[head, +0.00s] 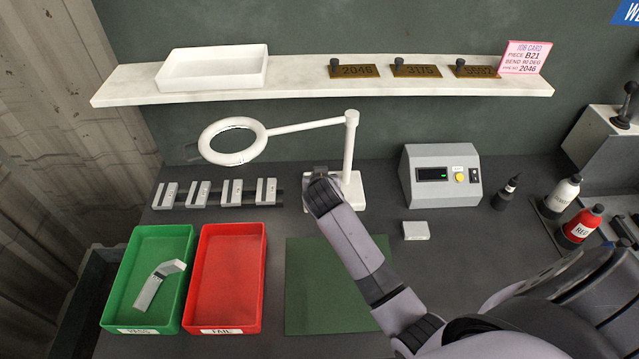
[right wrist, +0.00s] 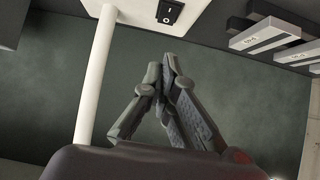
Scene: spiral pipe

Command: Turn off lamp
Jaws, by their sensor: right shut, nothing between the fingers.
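The lamp is a white ring magnifier (head: 233,142) on a jointed arm and an upright post, with a white base (head: 350,190) on the bench. I cannot tell from its white ring whether it is lit. My right gripper (head: 318,173) is at the left side of the base and covers part of it in the head view. In the right wrist view a black rocker switch (right wrist: 169,11) sits on the base, beside the white post (right wrist: 96,75). The right gripper (right wrist: 163,64) is shut and empty, its fingertips pointing toward the switch, apart from it in the picture. My left gripper is out of view.
Several grey blocks (head: 199,194) stand left of the lamp. A grey control box (head: 440,175) stands right of the lamp. The shelf (head: 300,92) runs above.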

